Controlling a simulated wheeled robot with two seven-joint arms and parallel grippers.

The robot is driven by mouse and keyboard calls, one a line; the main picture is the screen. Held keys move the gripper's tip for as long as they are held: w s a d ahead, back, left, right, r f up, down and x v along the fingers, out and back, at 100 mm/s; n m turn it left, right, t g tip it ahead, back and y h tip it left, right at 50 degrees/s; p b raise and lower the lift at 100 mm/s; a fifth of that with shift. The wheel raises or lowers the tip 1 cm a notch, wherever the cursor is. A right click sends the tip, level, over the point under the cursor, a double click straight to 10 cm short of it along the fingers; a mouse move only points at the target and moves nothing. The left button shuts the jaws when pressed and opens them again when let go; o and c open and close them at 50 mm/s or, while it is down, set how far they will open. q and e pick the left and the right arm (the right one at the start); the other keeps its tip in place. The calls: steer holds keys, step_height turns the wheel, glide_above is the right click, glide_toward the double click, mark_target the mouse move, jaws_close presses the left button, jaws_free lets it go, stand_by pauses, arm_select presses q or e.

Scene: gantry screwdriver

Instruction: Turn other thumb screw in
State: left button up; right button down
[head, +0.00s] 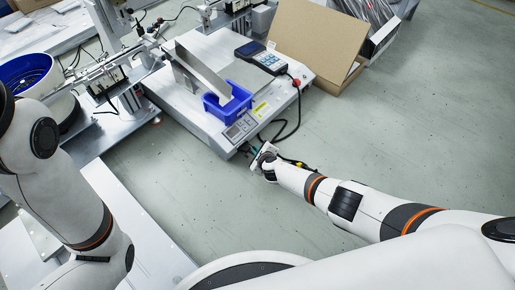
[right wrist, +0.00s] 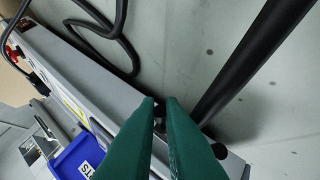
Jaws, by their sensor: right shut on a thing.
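My right gripper (head: 256,156) is at the front lower corner of the grey machine base (head: 195,118). In the right wrist view its two green fingers (right wrist: 160,108) are close together, shut on a small dark part (right wrist: 159,112) at the base's edge. The part looks like a thumb screw, but the fingers hide most of it. A round black knob (right wrist: 219,151) shows just right of the fingers; I cannot tell whether it is another screw. My left arm is at the left of the head view, with its gripper out of view.
A blue bin (head: 226,104) and a handheld controller (head: 262,58) sit on the base. Black cables (right wrist: 118,38) loop beside it near my right gripper. An open cardboard box (head: 318,40) stands behind. The floor at right is clear.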

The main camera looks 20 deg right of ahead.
stand_by(0.4)
steer(key=c, duration=1.5)
jaws_free()
